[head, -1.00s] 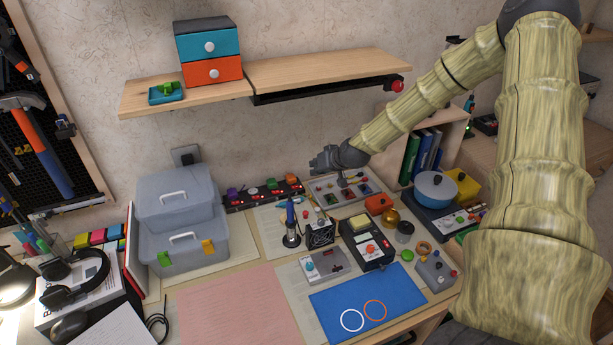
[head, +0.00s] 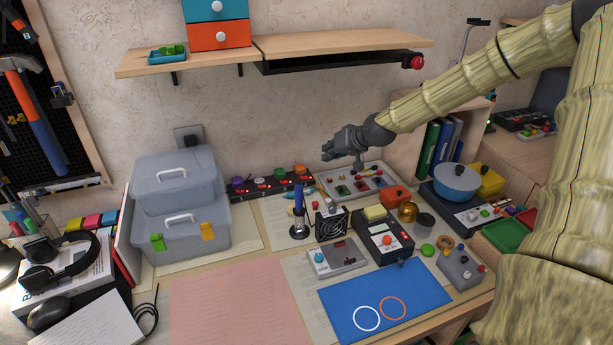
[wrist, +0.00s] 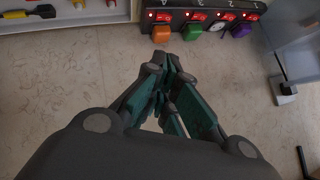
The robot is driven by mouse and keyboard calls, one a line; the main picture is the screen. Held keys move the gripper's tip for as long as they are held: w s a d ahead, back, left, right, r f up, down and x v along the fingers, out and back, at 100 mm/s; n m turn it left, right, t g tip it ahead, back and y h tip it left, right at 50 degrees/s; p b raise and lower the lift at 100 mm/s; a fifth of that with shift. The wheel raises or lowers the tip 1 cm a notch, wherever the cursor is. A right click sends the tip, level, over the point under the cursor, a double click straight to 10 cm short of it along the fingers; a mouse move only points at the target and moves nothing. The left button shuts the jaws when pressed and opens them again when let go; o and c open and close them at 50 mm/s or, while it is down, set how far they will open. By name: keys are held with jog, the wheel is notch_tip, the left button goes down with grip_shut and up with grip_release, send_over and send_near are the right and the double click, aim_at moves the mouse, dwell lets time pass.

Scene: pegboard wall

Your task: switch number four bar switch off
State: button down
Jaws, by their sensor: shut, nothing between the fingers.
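The black bar (head: 272,190) lies on the table against the wall in the head view, with purple, orange and green plugs on it. In the wrist view the bar (wrist: 205,18) runs along the top edge, with a row of red switches that look lit. My gripper (head: 327,151) is shut and empty, above and right of the bar in the head view. In the wrist view its fingertips (wrist: 172,62) are below the bar in the picture, apart from it.
A grey panel (head: 383,183) with small controls stands right of the bar, close under my gripper. Grey toolboxes (head: 185,240) stand left of the bar. A wooden shelf (head: 340,42) hangs above.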

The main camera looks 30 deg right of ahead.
jog(key=shift+w, duration=0.1)
dwell(0.4)
send_over(304, 177)
jog(key=s+d, duration=0.2)
jog(key=shift+w+d+f, duration=0.1)
jog(key=shift+d+f, duration=0.05)
jog(key=shift+f, duration=3)
jog(key=shift+w+a+f+p, duration=0.15)
jog(key=shift+a+f, duration=0.15)
jog(key=shift+f, duration=0.35)
jog(key=shift+w+a+f+p, duration=0.1)
jog(key=shift+a+f+p, duration=0.15)
jog(key=shift+f, duration=0.35)
jog(key=shift+w+a+f+p, duration=0.1)
jog(key=shift+a+f, duration=0.2)
jog(key=shift+f, duration=0.35)
